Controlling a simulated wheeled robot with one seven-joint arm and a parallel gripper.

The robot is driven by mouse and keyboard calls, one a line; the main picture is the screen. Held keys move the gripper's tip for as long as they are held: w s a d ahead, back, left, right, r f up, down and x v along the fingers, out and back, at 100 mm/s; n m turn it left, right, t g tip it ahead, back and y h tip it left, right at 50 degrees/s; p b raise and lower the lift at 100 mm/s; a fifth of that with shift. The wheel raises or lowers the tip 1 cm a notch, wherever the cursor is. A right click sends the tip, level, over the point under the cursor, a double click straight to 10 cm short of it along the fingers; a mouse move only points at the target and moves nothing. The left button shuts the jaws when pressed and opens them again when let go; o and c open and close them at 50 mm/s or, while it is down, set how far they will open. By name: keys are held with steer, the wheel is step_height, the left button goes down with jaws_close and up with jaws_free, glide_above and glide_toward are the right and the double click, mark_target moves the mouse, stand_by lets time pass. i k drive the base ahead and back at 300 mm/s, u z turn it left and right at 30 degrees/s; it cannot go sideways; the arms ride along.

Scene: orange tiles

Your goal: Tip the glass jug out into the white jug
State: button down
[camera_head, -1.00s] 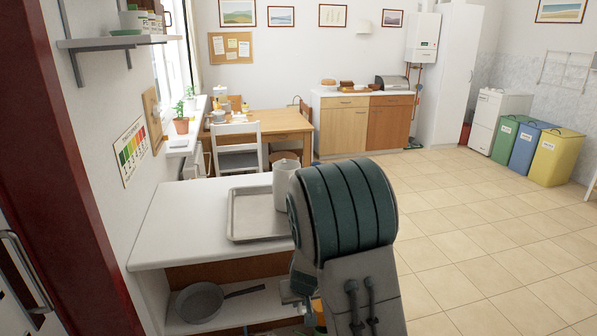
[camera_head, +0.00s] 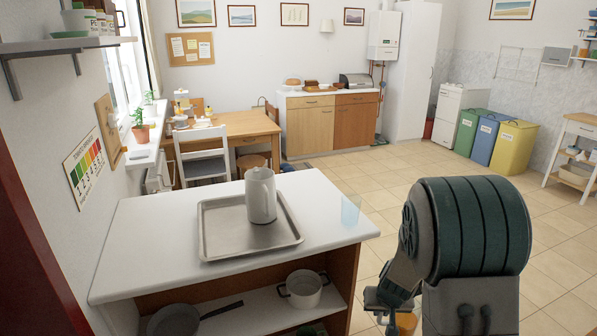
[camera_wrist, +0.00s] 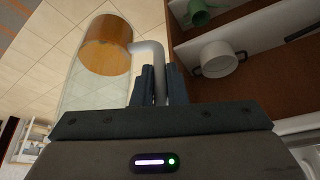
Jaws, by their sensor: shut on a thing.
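The white jug (camera_head: 261,196) stands upright on a metal tray (camera_head: 218,245) on the white counter. The glass jug (camera_wrist: 88,80) is clear, with amber liquid (camera_wrist: 107,45) at its bottom end. In the head view only a bit of the amber liquid (camera_head: 406,322) shows, at the bottom edge beside my arm. My gripper (camera_wrist: 162,72) is shut on the glass jug's pale handle, with the jug beside the fingers. It is to the right of the counter, over the floor side and apart from the white jug. The jug's rim is hard to make out.
A pale blue drinking glass (camera_head: 350,209) stands near the counter's right edge. On the shelf below are a white pot (camera_head: 303,289) and a grey pan (camera_head: 174,321). A table (camera_head: 240,127) with chairs stands behind. The tiled floor to the right is open.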

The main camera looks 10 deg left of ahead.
mark_target(260, 182)
steer(key=z, duration=1.85)
steer(key=i, duration=0.8)
steer(key=u, duration=3.1)
